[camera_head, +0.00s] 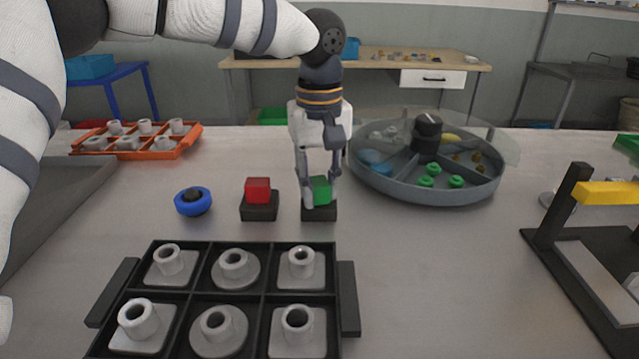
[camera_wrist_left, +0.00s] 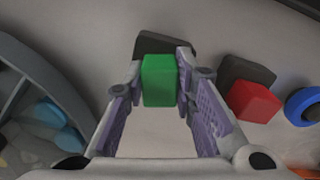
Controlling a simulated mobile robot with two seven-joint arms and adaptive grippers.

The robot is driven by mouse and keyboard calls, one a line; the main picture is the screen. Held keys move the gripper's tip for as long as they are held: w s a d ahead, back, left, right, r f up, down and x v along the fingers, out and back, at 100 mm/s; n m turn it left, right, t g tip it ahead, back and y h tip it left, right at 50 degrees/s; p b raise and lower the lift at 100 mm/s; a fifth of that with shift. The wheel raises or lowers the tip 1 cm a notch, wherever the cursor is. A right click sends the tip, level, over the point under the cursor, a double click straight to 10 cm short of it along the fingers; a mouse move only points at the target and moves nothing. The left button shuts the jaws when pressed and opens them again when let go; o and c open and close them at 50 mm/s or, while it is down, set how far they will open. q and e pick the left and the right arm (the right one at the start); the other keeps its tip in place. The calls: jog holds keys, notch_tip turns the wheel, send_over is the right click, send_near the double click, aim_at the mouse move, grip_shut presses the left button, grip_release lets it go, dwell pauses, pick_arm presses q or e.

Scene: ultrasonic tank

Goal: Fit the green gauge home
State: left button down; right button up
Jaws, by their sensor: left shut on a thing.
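The green gauge (camera_head: 320,189) is a small green block between the fingers of my left gripper (camera_head: 319,188), which points down and is shut on it. The gauge stands upright at the top of a black base (camera_head: 319,212). I cannot tell how deep it sits in that base. In the left wrist view the green gauge (camera_wrist_left: 159,82) is between the two fingers of the left gripper (camera_wrist_left: 160,95), with the black base (camera_wrist_left: 180,45) partly hidden behind it. My right gripper is not in view.
A red block (camera_head: 258,189) in its own black base (camera_head: 259,210) and a blue ring (camera_head: 193,202) stand left of the gauge. A round grey divided tray (camera_head: 430,190) is close on the right. A black rack (camera_head: 348,297) with grey collars is in front.

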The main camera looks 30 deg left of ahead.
aim_at(319, 183)
pick_arm(q)
jog(key=c, duration=1.2)
grip_release()
jog(key=shift+c, duration=0.2)
notch_tip(319, 183, up, 12)
jog(key=shift+f, duration=0.1)
